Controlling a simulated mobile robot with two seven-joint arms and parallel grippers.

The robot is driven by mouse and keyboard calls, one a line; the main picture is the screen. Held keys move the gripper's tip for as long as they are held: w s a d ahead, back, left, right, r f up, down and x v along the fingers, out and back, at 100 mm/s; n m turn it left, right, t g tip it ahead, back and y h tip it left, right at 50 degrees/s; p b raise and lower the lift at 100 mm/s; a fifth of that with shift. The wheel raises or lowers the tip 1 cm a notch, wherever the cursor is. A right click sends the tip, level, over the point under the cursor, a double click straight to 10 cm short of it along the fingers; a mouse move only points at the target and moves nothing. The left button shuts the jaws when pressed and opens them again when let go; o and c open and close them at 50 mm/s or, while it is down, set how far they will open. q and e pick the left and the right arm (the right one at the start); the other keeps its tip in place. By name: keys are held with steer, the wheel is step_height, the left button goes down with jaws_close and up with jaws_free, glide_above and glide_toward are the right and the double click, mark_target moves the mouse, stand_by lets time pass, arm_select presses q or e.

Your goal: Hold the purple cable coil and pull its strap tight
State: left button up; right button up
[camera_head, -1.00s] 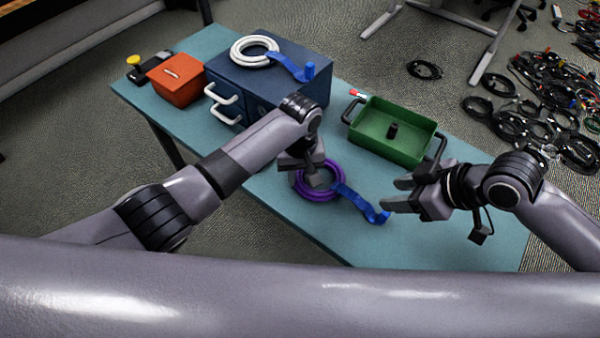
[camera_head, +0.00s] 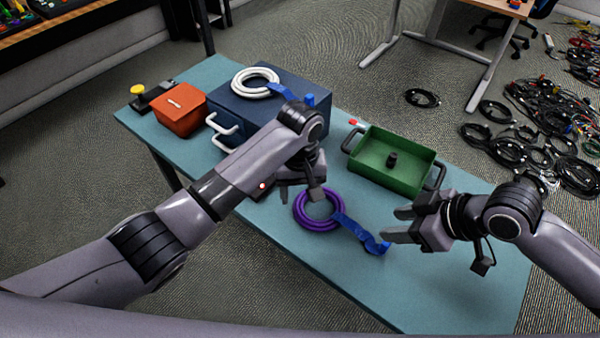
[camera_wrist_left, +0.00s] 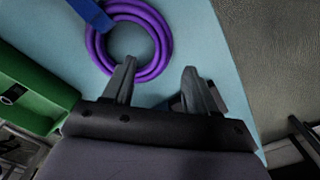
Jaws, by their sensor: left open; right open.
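The purple cable coil (camera_head: 318,224) lies on the teal table, with its blue strap (camera_head: 358,232) stretching out to the right. My left gripper (camera_head: 302,200) is open at the coil's upper left edge. In the left wrist view the fingers of my left gripper (camera_wrist_left: 158,84) are apart, and one fingertip overlaps the rim of the purple coil (camera_wrist_left: 164,52). The blue strap also shows there at the top left (camera_wrist_left: 92,14). My right gripper (camera_head: 396,224) is open, its fingers pointing left, close to the strap's free end. I cannot tell whether it touches the strap.
A green tray (camera_head: 412,181) with a small black object inside stands behind the coil. A dark blue drawer box (camera_head: 270,112) carries a white coil (camera_head: 254,81) with a blue strap. A red box (camera_head: 181,112) is at the far left. The table (camera_head: 400,300) is bare at the front right.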

arm_select(q)
step_height(320, 180, up, 7)
stand_by(0.3)
steer(key=shift+s+f, duration=0.1)
stand_by(0.4)
